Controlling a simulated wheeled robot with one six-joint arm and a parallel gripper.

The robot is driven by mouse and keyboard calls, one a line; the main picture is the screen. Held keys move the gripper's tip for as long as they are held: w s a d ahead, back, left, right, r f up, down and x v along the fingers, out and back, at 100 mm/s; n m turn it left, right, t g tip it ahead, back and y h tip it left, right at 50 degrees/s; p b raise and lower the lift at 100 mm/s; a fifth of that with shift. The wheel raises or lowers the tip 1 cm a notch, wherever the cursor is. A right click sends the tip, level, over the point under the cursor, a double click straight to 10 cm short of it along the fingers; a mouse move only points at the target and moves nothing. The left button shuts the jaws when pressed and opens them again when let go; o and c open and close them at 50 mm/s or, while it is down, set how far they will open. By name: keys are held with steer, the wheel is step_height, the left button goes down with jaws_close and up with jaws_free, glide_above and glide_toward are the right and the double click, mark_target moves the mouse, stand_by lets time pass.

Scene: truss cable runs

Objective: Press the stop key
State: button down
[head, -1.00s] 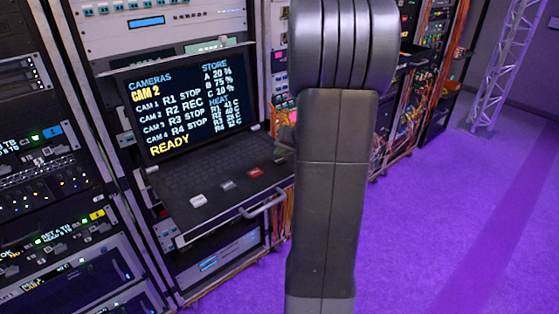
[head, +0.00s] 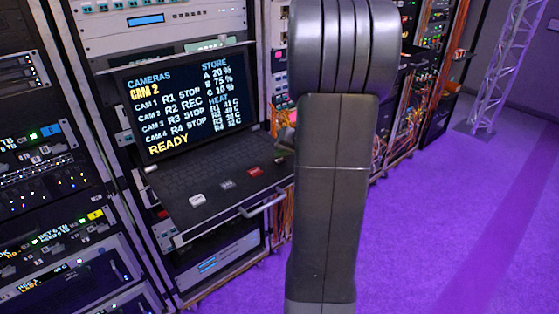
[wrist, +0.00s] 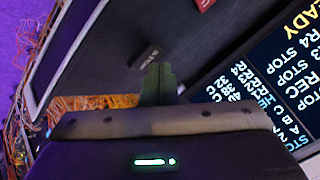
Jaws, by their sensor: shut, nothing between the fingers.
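The pull-out console (head: 178,217) has an open screen (head: 185,105) reading CAM 2, R2 REC, with R1, R3 and R4 at STOP, and READY below. Three keys lie along its front: a white key (head: 197,200), a dark grey key (head: 227,185) and a red key (head: 255,172). In the wrist view the dark key (wrist: 145,56) bears small pale lettering that looks like STOP; the red key (wrist: 205,3) is at the top edge. My gripper (wrist: 158,69) is shut and empty, its tips close to the dark key. Contact cannot be told.
A drawer handle (head: 262,203) sticks out at the console's front. Equipment racks stand on both sides, with loose orange cables (head: 283,215) beside the console. The purple floor (head: 440,230) is clear to the right; a truss tower (head: 500,65) stands at the back.

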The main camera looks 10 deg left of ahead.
mark_target(282, 161)
steer(key=shift+f+b, duration=0.45)
steer(key=shift+b, duration=0.1)
stand_by(0.4)
steer(key=shift+r, duration=0.1)
steer(key=shift+r+p, duration=0.35)
steer(key=shift+r, duration=0.45)
steer(key=shift+r+p, duration=1.5)
steer(key=shift+r, duration=1.05)
steer(key=shift+f, duration=0.25)
